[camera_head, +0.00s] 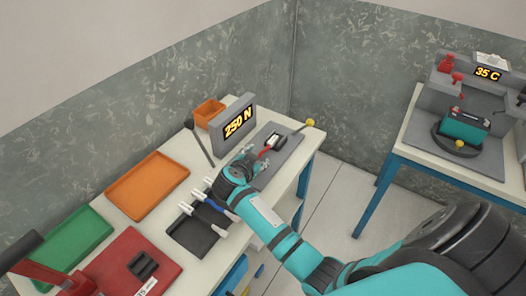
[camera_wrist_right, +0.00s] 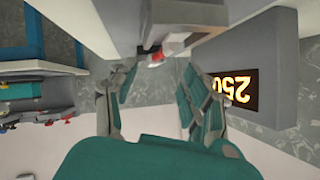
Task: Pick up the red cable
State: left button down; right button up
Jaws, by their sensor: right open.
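The red cable (camera_head: 265,152) shows as a short red piece at the dark and white fixture on the grey test stand, beside my gripper. In the right wrist view a small red bit (camera_wrist_right: 155,60), probably the same cable, shows beyond and between the fingers. My right gripper (camera_head: 250,157) is over the table at the near side of the stand. In the wrist view its fingers (camera_wrist_right: 155,88) are spread with nothing between them. Whether a finger touches the cable cannot be told. My left gripper is not in view.
The display reading 250 N (camera_head: 238,122) stands close behind my gripper. A yellow-knobbed lever (camera_head: 310,122) rises at the right. A black tray (camera_head: 192,236) with several cables, an orange tray (camera_head: 148,186) and a green tray (camera_head: 75,238) lie left. A second bench (camera_head: 455,158) stands right.

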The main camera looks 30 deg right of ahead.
aim_at(263, 152)
jog(key=shift+x, duration=1.1)
jog(key=x, duration=0.3)
jog(key=shift+w+d+f, duration=0.1)
jog(key=shift+w+f, duration=0.05)
jog(key=shift+w, duration=0.05)
jog(key=shift+d+f, duration=0.1)
jog(key=shift+d, duration=0.05)
jog(key=shift+c, duration=0.7)
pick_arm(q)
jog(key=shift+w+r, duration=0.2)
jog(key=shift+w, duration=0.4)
pick_arm(e)
grip_shut()
